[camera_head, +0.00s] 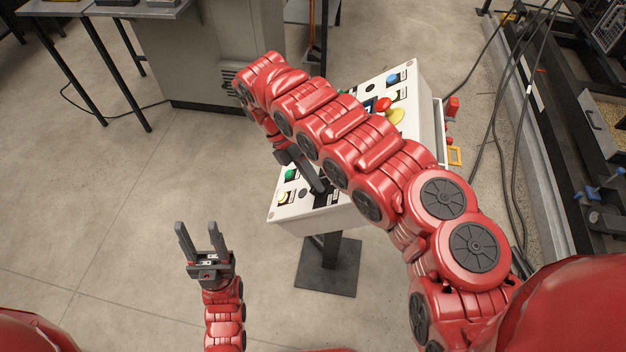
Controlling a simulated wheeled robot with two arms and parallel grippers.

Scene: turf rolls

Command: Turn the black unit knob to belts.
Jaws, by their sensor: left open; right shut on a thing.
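A white control box (345,218) stands on a dark post, its sloped face partly covered by my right arm. My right gripper (320,188) reaches down to the lower part of the face. It is shut on what seems to be the black unit knob, which is mostly hidden by the fingers and arm; its pointing direction and label cannot be read. My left gripper (198,228) is open and empty, pointing up over the floor, left of the box and apart from it.
A green button (290,174), a red button (383,104) and a yellow button (396,117) are on the box face. A grey cabinet (205,60) stands behind, with tables at the upper left. Cables and machinery run along the right. The left floor is clear.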

